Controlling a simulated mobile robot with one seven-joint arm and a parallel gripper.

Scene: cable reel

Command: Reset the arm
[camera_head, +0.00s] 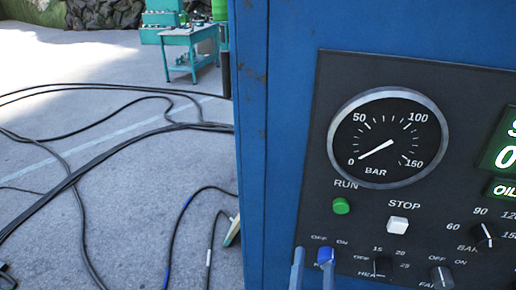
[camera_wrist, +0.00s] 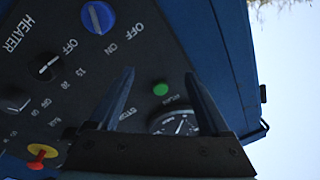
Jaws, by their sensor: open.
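My gripper (camera_head: 312,268) shows at the bottom edge of the head view as two pale blue fingers, apart and with nothing between them. In the wrist view my gripper (camera_wrist: 160,74) is also open and empty, its dark fingers spread in front of the control panel. A blue OFF/ON knob (camera_head: 325,255) appears right at the tip of the right finger in the head view. In the wrist view the blue knob (camera_wrist: 98,17) lies beyond and left of the fingertips. I cannot tell whether a finger touches it. Most of my arm is out of view.
The blue cabinet (camera_head: 252,140) fills the right side, with a pressure gauge (camera_head: 387,138) near 0, a green RUN button (camera_head: 341,206), a white STOP button (camera_head: 397,226) and black knobs. A red button (camera_wrist: 40,155) shows too. Cables (camera_head: 90,165) lie across the floor.

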